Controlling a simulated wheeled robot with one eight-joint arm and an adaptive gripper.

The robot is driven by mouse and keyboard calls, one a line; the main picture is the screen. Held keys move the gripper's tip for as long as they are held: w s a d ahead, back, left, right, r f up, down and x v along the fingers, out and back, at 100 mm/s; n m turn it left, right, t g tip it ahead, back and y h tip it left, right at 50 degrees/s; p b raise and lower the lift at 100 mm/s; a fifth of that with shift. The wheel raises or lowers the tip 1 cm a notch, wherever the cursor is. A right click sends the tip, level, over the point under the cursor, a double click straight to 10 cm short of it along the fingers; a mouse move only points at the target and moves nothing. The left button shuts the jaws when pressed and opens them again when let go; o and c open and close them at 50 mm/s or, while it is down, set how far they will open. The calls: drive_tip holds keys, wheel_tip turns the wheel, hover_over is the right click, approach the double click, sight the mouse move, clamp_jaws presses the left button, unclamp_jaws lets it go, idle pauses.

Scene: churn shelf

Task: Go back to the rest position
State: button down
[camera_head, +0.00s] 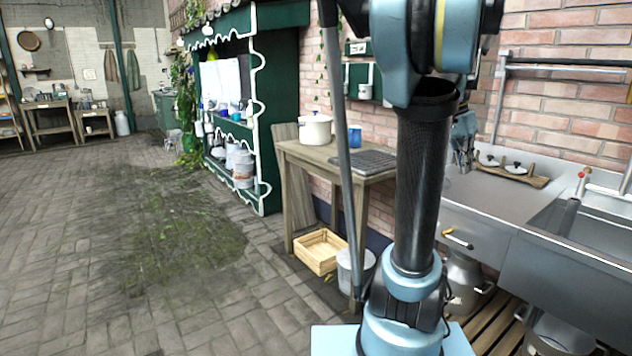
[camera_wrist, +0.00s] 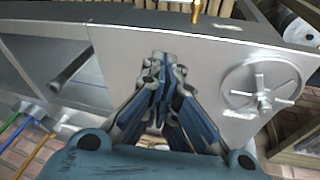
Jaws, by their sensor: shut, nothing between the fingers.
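My gripper (camera_wrist: 165,62) shows in the middle of the wrist view. Its blue and grey fingers come together at the tips, and it is shut and empty. A grey metal surface lies behind the fingertips, and I cannot tell how far off it is. In the head view my arm stands upright in front of the wooden table and the steel counter.
A wooden table (camera_head: 300,153) bears a white pot (camera_head: 315,129) and a blue mug (camera_head: 354,136). A wooden crate (camera_head: 320,252) lies on the floor below. The steel counter (camera_head: 480,190) and sink (camera_head: 598,228) are at right. The paved floor at left is clear.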

drive_tip(key=s+a+f+n+t+y, duration=0.1)
drive_tip(key=s+a+f+n+y, duration=0.1)
drive_tip(key=s+a+f+n, duration=0.4)
drive_tip(key=s+a+f+n+t+y, duration=0.1)
drive_tip(key=s+a+f+n, duration=0.6)
drive_tip(key=a+f, duration=0.9)
drive_tip(key=s+a+t, duration=0.1)
drive_tip(key=s+a, duration=0.1)
drive_tip(key=a, duration=0.1)
drive_tip(key=shift+y, duration=0.4)
